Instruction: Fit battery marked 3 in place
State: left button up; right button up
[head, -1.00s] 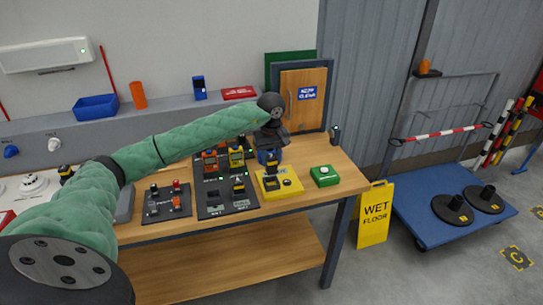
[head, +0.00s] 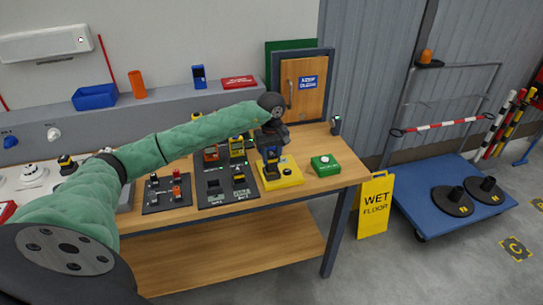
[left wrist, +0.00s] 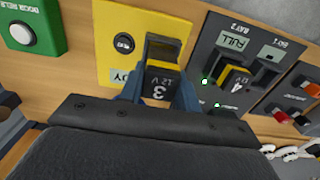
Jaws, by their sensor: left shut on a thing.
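The battery marked 3 (left wrist: 162,82) is dark with a yellow-edged face reading "3" and "12 V". My left gripper (left wrist: 159,94) is shut on it, a blue finger at each side; the head view shows this gripper (head: 270,157) above the yellow unit (head: 284,179). The battery is upright at that unit; I cannot tell whether it is seated or lifted slightly. The battery marked 4 (left wrist: 235,82) sits in BAT 2, under a "FULL" display. BAT 1 (left wrist: 266,74) looks empty. My right gripper is out of view.
A green button box (head: 326,166) stands right of the yellow unit. The bench's front edge is close.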

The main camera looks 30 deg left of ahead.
aim_at(272, 163)
pick_arm(q)
jog(key=shift+b, duration=0.5)
dwell(0.8)
jog(key=shift+b, duration=0.9)
dwell(1.2)
jog(key=shift+f+b, duration=1.55)
dwell(1.1)
jog(key=o, duration=1.6)
jog(key=shift+r, duration=0.15)
